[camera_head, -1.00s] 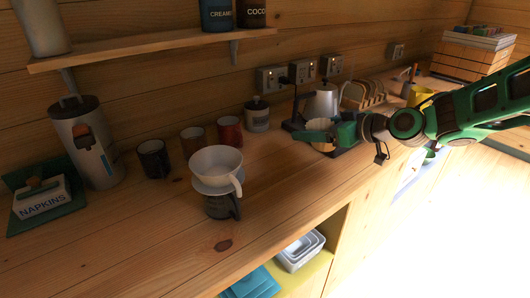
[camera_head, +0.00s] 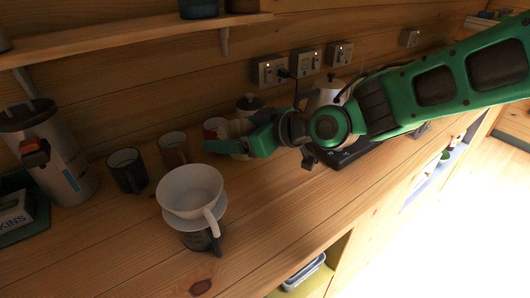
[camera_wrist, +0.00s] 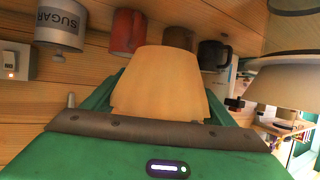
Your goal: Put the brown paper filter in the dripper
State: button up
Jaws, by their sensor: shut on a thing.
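The brown paper filter (camera_wrist: 160,85) is a pale tan cone held between my gripper's fingers, filling the middle of the upside-down wrist view. In the head view the filter (camera_head: 240,128) is small and partly covered by my gripper (camera_head: 236,143), which is shut on it above the counter. The white dripper (camera_head: 190,187) sits upright on a dark carafe (camera_head: 203,240), to the left of and nearer than my gripper. Its bowl looks empty. The dripper (camera_wrist: 288,85) also shows at the right edge of the wrist view, apart from the filter.
A black mug (camera_head: 127,170) and a brown mug (camera_head: 173,148) stand behind the dripper. A red mug (camera_wrist: 127,32) and a sugar jar (camera_wrist: 60,25) are near the wall. A kettle (camera_head: 326,93) is behind my arm. Counter in front of the dripper is clear.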

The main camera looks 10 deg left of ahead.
jog(key=shift+s+a, duration=0.2)
jog(key=shift+a, duration=0.15)
jog(key=shift+w+f, duration=0.1)
jog(key=shift+w, duration=0.05)
jog(key=w+d+f, duration=0.1)
jog(key=w+f, duration=0.1)
jog(key=w, duration=0.1)
jog(key=w+d+f, duration=0.2)
jog(key=w, duration=0.1)
jog(key=w+d+f, duration=0.2)
jog(key=w, duration=0.2)
jog(key=shift+d+f, duration=0.1)
jog(key=shift+f, duration=0.3)
jog(key=shift+w+f, duration=0.1)
jog(key=shift+f, duration=1.9)
jog(key=o, duration=1)
jog(key=shift+r, duration=0.1)
